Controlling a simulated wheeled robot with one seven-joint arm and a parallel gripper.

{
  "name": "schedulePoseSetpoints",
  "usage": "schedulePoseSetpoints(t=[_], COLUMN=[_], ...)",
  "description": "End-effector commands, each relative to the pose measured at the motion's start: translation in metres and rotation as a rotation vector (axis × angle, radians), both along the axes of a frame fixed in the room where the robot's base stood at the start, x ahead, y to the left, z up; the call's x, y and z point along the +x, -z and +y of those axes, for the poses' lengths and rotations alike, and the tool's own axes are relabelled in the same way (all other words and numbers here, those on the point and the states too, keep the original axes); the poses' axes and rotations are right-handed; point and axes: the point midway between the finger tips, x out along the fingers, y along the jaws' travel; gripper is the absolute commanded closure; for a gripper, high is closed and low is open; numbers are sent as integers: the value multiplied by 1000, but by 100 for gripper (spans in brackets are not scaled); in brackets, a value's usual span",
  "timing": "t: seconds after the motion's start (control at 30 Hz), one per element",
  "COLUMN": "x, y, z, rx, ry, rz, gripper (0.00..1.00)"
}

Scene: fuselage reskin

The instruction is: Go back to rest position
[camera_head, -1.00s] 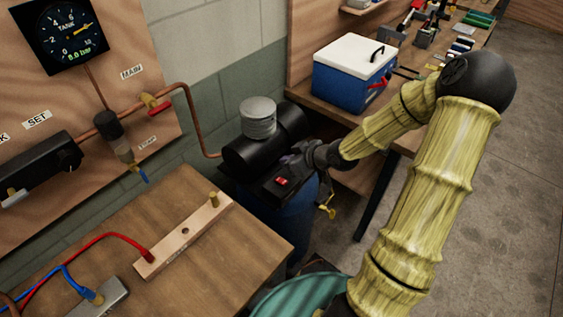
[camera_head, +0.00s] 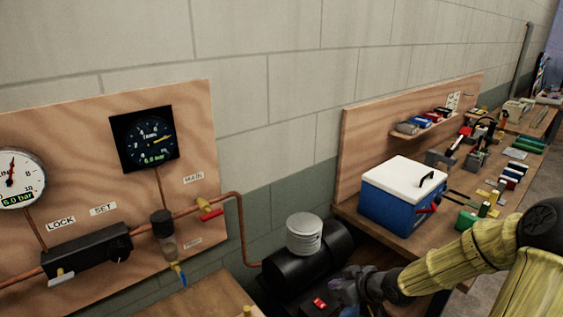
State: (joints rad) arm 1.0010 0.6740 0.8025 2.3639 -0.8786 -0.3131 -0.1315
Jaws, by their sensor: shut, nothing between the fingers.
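My arm enters at the lower right in yellow-green, bamboo-like segments with dark joints. My gripper (camera_head: 347,296) is dark and sits at its end, low in the picture, in front of the black compressor (camera_head: 292,276). The gripper is shut with nothing held. It is beside a red switch (camera_head: 320,303) on a dark box. Whether it touches the box or switch cannot be told from here. The lower part of the gripper's surroundings is cut off by the picture edge.
A blue cooler with a white lid (camera_head: 400,195) stands on the tool-covered bench at right, close behind my arm. A wooden panel (camera_head: 60,130) with gauges, a regulator and a red valve handle (camera_head: 210,214) is at left. A wooden tabletop (camera_head: 195,297) shows bottom left.

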Motion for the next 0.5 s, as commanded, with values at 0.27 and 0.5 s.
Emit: schedulePoseSetpoints(t=[0.27, 0.5], x=[-34, -72], y=[15, 0], z=[6, 4], rx=[-166, -279], ry=[93, 255], rz=[226, 385], gripper=[100, 100])
